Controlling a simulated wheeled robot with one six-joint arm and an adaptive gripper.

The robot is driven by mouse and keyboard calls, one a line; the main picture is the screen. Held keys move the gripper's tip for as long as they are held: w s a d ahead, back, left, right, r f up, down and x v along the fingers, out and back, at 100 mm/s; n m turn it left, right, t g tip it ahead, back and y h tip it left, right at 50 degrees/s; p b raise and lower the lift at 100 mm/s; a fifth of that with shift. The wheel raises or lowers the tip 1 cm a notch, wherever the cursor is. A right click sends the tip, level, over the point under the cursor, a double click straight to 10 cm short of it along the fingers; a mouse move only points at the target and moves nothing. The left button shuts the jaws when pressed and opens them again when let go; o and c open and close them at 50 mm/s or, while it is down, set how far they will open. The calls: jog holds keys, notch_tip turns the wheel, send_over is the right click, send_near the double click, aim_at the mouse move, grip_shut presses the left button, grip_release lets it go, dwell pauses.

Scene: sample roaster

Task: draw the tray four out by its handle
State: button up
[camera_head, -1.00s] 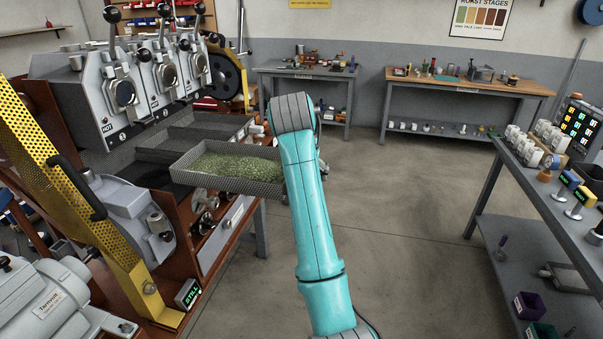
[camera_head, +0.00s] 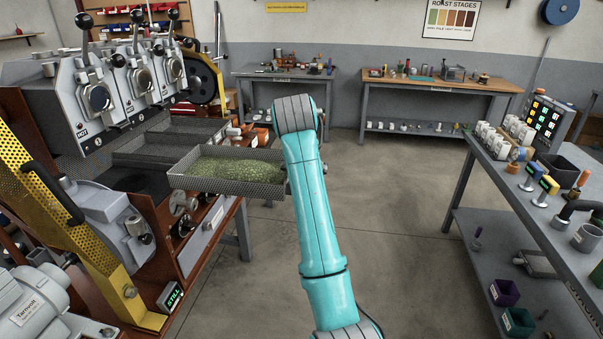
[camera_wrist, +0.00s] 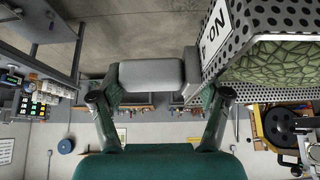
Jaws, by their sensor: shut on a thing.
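The tray four (camera_head: 225,187) is a perforated metal tray with green beans in it. It stands out from the roaster's front, to the right of the bare dark trays. In the wrist view its perforated wall (camera_wrist: 283,16) and part of a "NO." label show at the upper right, with green beans behind the wall. The grey handle (camera_wrist: 152,72) joins the tray's front. My gripper (camera_wrist: 160,88) is shut on this handle, one finger at each side. In the head view my teal arm hides the handle and gripper.
The roaster (camera_head: 120,95) with its levers stands at the left, with a yellow perforated guard (camera_head: 60,215) nearer. A grey bench (camera_head: 545,200) with cups and tools stands at the right. Two benches line the back wall. The floor (camera_head: 400,230) between is clear.

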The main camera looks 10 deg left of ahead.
jog(key=shift+d+r, duration=0.15)
jog(key=shift+s+d+r, duration=0.1)
jog(key=shift+d+r, duration=1.55)
jog(key=shift+d, duration=0.25)
